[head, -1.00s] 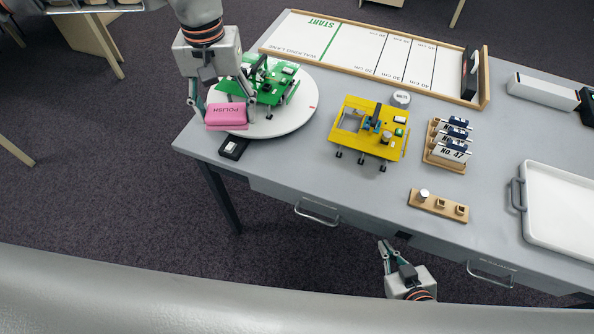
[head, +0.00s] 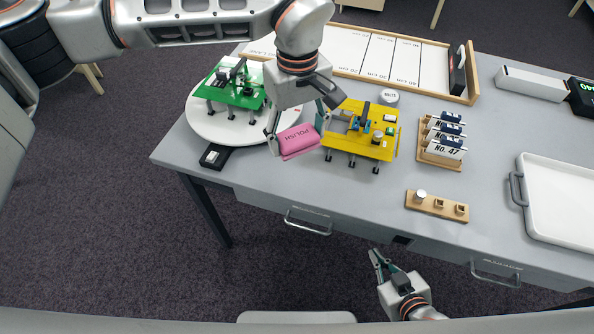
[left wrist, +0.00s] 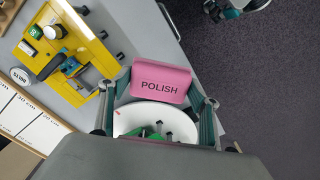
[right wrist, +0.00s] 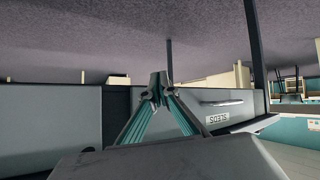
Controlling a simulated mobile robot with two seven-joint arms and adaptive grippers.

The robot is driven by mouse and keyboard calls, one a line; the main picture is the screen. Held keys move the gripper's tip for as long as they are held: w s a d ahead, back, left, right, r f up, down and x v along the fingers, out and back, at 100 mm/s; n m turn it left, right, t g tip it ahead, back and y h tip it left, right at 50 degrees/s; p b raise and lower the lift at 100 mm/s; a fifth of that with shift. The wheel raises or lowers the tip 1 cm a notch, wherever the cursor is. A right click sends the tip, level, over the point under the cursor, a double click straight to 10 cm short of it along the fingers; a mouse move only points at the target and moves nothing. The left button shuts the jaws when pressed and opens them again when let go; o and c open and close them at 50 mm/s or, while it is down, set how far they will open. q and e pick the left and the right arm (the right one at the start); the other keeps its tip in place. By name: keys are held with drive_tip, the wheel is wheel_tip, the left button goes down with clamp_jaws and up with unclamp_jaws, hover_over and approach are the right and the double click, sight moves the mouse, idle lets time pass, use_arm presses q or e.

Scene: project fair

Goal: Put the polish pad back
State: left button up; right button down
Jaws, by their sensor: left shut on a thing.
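The pink polish pad (head: 299,146), marked POLISH, is between the fingers of my left gripper (head: 296,128). The pad is above the grey table, between the white round turntable (head: 205,127) and the yellow board (head: 360,150). In the left wrist view the pad (left wrist: 160,82) sits squarely between both fingers (left wrist: 160,108), with the turntable beyond it. My right gripper (head: 378,255) is low in front of the table's front edge, empty. In the right wrist view its fingertips (right wrist: 158,88) come together. No marked place for the pad can be made out.
A green board (head: 236,88) stands on the turntable. A small black device (head: 215,157) lies at the table's front left. To the right are a wooden block (head: 437,206), a rack of labelled carts (head: 440,160) and a white tray (head: 560,205). Table between yellow board and front edge is clear.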

use_arm(q)
hover_over(297, 180)
wheel_tip(297, 180, down, 8)
drive_tip(key=shift+f, duration=0.2)
drive_tip(key=shift+f+b, duration=0.4)
drive_tip(key=shift+f, duration=1.7)
drive_tip(key=shift+f, duration=0.15)
drive_tip(key=o, duration=1)
